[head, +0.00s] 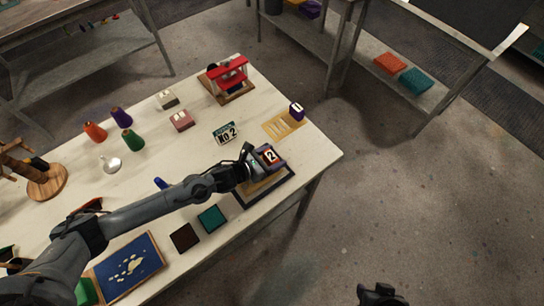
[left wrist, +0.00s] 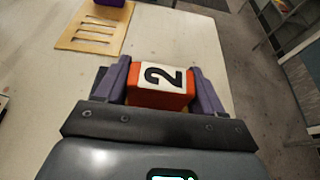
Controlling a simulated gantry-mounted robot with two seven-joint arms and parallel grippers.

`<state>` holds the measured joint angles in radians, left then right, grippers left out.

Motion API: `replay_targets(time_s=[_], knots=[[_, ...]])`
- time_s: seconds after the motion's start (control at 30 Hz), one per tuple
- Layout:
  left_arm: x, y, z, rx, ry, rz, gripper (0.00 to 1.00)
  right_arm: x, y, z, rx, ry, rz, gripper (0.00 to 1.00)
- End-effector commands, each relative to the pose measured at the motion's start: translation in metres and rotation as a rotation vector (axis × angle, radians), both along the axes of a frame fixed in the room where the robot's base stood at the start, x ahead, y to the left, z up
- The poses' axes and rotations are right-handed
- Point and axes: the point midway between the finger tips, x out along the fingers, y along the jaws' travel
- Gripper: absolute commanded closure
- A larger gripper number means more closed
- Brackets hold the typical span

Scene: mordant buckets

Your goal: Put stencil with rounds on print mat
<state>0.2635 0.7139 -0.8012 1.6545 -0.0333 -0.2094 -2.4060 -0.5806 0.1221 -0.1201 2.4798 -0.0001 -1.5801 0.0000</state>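My left gripper (head: 257,160) is shut on a red block with a white face marked 2 (head: 270,156). In the left wrist view the block (left wrist: 163,85) sits between the purple fingers (left wrist: 160,88). Below it in the head view is a dark-edged mat (head: 272,195), partly hidden by the gripper. A tan slotted stencil (head: 279,125) lies beyond, and also shows in the left wrist view (left wrist: 94,30). A blue panel with pale rounded spots (head: 128,268) lies at the near left; I cannot tell whether it is the stencil with rounds. My right gripper (head: 380,294) is off the table, its fingers unclear.
A purple block marked 1 (head: 296,111) is at the slotted stencil's corner. A No 2 plate (head: 225,133), teal pad (head: 212,218), dark brown pad (head: 185,237), coloured cones (head: 132,140) and a red-topped stand (head: 229,76) are on the table. The table's right edge is near the mat.

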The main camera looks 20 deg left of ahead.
Motion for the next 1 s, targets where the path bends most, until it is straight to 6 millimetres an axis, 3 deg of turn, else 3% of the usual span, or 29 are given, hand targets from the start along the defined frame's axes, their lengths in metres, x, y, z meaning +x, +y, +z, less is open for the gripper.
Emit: replay_targets(time_s=[0.03, 0.17, 0.57, 1.0], knots=[[0.0, 0.0, 0.0, 0.0, 0.0, 0.0, 0.25, 0.0, -0.001, 0.0, -0.003, 0.001, 0.001, 0.57], [0.0, 0.0, 0.0, 0.0, 0.0, 0.0, 0.07, 0.0, -0.001, 0.0, -0.004, 0.0, 0.003, 0.57], [-0.001, 0.001, 0.005, 0.0, 0.0, 0.001, 0.07, 0.0, 0.0, 0.005, -0.001, 0.0, 0.0, 0.57], [-0.059, 0.036, 0.03, 0.004, 0.002, -0.001, 0.07, 0.0, 0.001, 0.003, 0.006, -0.001, -0.003, 0.57]])
